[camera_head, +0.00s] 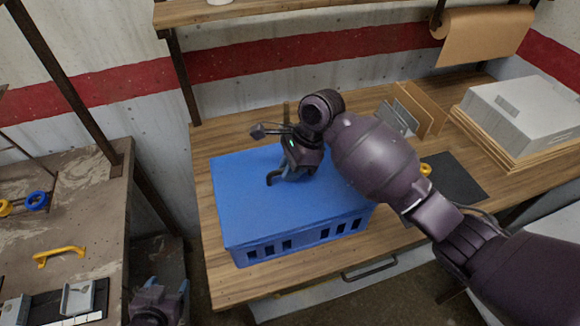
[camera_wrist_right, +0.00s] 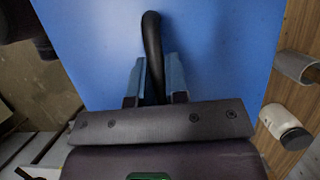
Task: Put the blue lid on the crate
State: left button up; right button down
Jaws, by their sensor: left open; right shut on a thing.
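The blue lid (camera_head: 250,205) lies over the top of the blue crate (camera_head: 306,236), whose slotted front wall shows below the lid's front edge. Their outlines nearly line up; I cannot tell whether the lid is fully seated. My right gripper (camera_head: 281,178) is above the lid, shut on its black handle. In the right wrist view, the handle (camera_wrist_right: 151,45) stands between the two fingers of the gripper (camera_wrist_right: 153,85), with the blue lid (camera_wrist_right: 215,50) behind. My left gripper (camera_head: 160,300) is low at the bottom left, away from the crate, empty and open.
The crate stands on a wooden workbench (camera_head: 222,285). To the right are upright boards (camera_head: 420,108), a dark mat (camera_head: 455,178) and a grey box (camera_head: 520,110). A worn table (camera_head: 85,200) with a yellow handle (camera_head: 58,254) stands left. A shelf (camera_head: 260,10) runs above.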

jog(key=shift+f, duration=0.5)
dwell(1.1)
jog(key=c, duration=1.1)
grip_release()
jog(key=shift+o, duration=0.2)
jog(key=v, duration=1)
jog(key=shift+d+r, duration=0.1)
jog(key=shift+r, duration=0.3)
